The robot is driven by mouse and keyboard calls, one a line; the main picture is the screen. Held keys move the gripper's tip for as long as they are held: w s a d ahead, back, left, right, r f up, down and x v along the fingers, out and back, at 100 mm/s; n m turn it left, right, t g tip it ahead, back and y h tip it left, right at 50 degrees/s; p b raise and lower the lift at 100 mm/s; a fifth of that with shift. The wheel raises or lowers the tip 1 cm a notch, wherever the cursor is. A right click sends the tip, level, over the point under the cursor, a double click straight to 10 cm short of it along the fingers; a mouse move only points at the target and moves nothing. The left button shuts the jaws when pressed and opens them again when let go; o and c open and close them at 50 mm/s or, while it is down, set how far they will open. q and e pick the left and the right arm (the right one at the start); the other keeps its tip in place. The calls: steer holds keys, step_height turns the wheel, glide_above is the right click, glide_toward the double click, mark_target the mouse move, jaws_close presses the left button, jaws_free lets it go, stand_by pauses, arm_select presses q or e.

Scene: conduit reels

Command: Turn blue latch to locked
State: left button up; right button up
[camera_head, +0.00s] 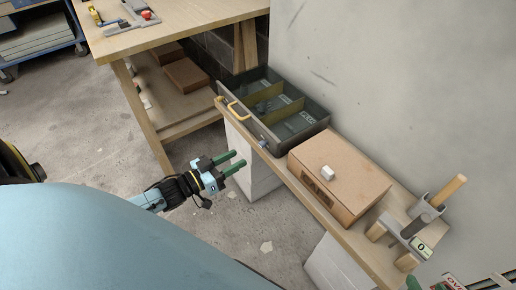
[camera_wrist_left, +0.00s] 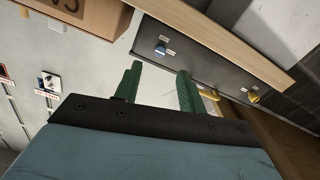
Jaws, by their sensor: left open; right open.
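The blue latch (camera_wrist_left: 160,49) is a small knob on the grey front of a drawer, with small white labels beside it, too small to read. In the head view the latch (camera_head: 263,143) is a tiny spot near the drawer's right front corner. The grey drawer (camera_head: 247,128) holds divided compartments. My left gripper (camera_head: 238,162) is open and empty, just in front of the drawer and apart from the latch. In the wrist view its green fingers (camera_wrist_left: 157,85) point toward the drawer front. Green tips, apparently my right gripper (camera_head: 427,285), barely show at the bottom edge.
A yellow handle (camera_head: 233,107) and a yellow knob (camera_wrist_left: 253,96) are also on the drawer front. A bracket with a wooden rod (camera_head: 447,190) is farther right. A workbench (camera_head: 190,22) stands behind.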

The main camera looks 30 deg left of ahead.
mark_target(260, 146)
arm_select(q)
steer(key=b+x, duration=0.1)
steer(key=x, duration=0.3)
steer(key=shift+w+d+f, duration=0.1)
steer(key=shift+w, duration=0.15)
steer(key=b+x, duration=0.1)
steer(key=x, duration=0.3)
steer(key=shift+b, duration=0.3)
steer(key=shift+w+d, duration=0.1)
steer(key=shift+w, duration=0.1)
arm_select(e)
steer(key=w+a+r+t+y, duration=0.1)
steer(key=w+a+r+t, duration=0.1)
steer(key=r+t, duration=0.2)
steer(key=w+a+r+t+y, duration=0.1)
steer(key=w+a+r+t, duration=0.1)
steer(key=r, duration=0.5)
steer(key=shift+w+t+y, duration=0.4)
steer(key=shift+w+t, duration=0.35)
steer(key=shift+t, duration=0.35)
arm_select(q)
jaws_close()
arm_select(e)
steer(key=shift+d, duration=0.1)
